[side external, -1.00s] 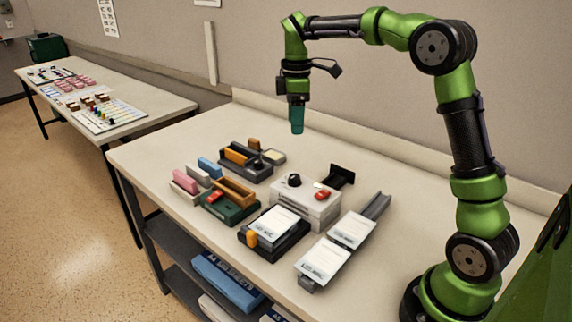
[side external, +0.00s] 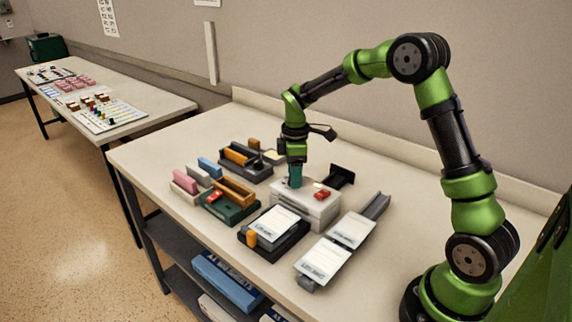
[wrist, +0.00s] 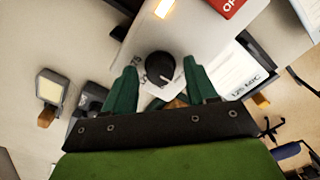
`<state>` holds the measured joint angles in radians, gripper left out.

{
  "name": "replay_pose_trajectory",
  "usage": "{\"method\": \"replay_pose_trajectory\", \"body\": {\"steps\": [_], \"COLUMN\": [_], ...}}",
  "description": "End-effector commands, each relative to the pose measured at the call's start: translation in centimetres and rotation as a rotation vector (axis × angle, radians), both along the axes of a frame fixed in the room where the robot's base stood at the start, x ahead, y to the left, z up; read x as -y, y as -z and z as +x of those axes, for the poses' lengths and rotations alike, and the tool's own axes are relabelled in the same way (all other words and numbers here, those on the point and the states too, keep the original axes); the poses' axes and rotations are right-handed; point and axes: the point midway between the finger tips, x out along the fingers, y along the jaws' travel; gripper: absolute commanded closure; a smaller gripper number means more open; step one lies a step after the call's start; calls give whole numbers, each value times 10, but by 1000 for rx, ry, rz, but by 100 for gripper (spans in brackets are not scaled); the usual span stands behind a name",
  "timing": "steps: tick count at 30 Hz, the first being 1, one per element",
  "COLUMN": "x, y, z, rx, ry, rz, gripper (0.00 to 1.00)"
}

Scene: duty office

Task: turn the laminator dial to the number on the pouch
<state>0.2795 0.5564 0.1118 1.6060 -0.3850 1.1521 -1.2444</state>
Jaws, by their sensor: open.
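The laminator (side external: 311,208) is a pale grey box on the table, with a red switch (side external: 322,194) on top. Its dial (wrist: 160,66) is round and black with a pale pointer line, seen in the wrist view; printed marks around it are partly hidden and too small to read. My gripper (side external: 295,184) points down over the laminator top and hides the dial in the side view. In the wrist view its open green fingers (wrist: 160,78) stand either side of the dial, with gaps visible. A white pouch (wrist: 245,78) in the wrist view carries print that looks like "125 MIC".
White printed sheets lie on a black tray (side external: 297,243) and on a grey stand (side external: 377,206). A green holder (side external: 228,211) and a dark stamp rack (side external: 256,174) stand left of the laminator. An amber light (wrist: 163,8) glows near the dial.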

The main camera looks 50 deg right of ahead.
Motion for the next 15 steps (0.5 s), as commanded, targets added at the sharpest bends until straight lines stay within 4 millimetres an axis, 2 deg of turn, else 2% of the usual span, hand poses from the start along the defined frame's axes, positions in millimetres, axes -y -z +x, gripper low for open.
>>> {"method": "replay_pose_trajectory", "body": {"steps": [6, 15], "x": [0, 0], "y": [0, 0], "z": [0, 0], "rx": [0, 0], "ry": [0, 0], "rz": [0, 0], "gripper": [45, 91]}}
